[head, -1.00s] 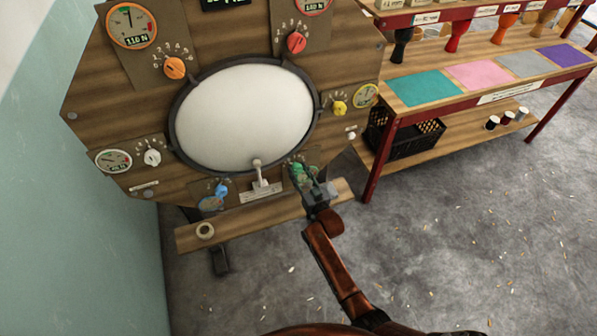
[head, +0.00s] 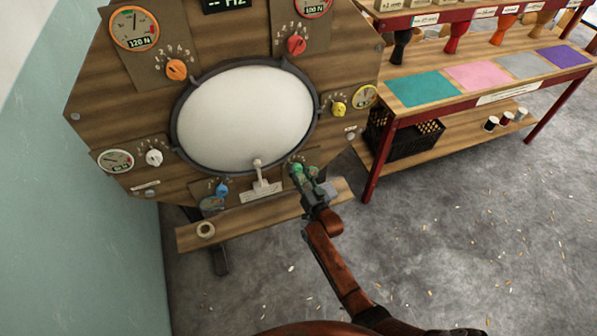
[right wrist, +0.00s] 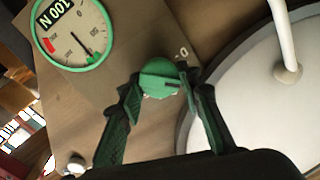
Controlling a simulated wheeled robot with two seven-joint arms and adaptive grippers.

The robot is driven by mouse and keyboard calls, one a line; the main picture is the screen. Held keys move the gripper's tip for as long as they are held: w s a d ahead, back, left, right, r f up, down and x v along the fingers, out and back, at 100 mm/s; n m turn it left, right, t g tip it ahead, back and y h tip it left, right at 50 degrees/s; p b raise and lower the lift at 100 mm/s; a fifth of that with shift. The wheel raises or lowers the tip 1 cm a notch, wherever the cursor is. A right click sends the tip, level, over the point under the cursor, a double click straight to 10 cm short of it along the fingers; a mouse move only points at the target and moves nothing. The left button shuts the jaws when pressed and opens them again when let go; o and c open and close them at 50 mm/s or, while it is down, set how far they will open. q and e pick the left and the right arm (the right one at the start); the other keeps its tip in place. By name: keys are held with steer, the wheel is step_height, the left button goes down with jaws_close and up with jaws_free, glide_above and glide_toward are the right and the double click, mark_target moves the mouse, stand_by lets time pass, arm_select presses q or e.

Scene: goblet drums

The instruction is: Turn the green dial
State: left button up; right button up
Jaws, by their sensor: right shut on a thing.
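The green dial (head: 297,169) sits at the lower right of the round drumhead on the wooden panel. It also shows in the right wrist view (right wrist: 158,78), with a dark slot or pointer line across its face. My right gripper (head: 306,178) is shut on the green dial, with one finger on each side of it. Its fingers also show in the right wrist view (right wrist: 162,98). A green-rimmed gauge (right wrist: 73,34) reading "100 N" is beside the dial in the right wrist view. My left gripper is not in view.
A blue dial (head: 222,189), a yellow dial (head: 339,109), a white dial (head: 153,158), an orange dial (head: 176,70) and a red dial (head: 296,45) surround the drumhead (head: 245,117). A white lever (head: 259,176) stands just left of my gripper. A shelf table (head: 420,86) is at right.

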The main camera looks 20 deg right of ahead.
steer(key=shift+d+m, duration=0.1)
steer(key=shift+m, duration=0.9)
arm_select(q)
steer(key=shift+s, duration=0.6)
arm_select(e)
steer(key=shift+m, duration=0.4)
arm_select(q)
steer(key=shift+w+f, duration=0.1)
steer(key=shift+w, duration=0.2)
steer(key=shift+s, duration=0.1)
arm_select(e)
steer(key=shift+f, duration=0.1)
steer(key=o, duration=0.7)
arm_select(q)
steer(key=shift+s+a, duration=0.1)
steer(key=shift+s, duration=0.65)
arm_select(e)
steer(key=o, duration=0.5)
steer(key=shift+c, duration=0.2)
steer(key=shift+s, duration=0.2)
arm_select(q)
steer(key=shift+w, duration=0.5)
arm_select(e)
steer(key=s+d, duration=0.1)
steer(key=s, duration=1)
steer(key=shift+s+f, duration=0.2)
steer(key=shift+s, duration=0.05)
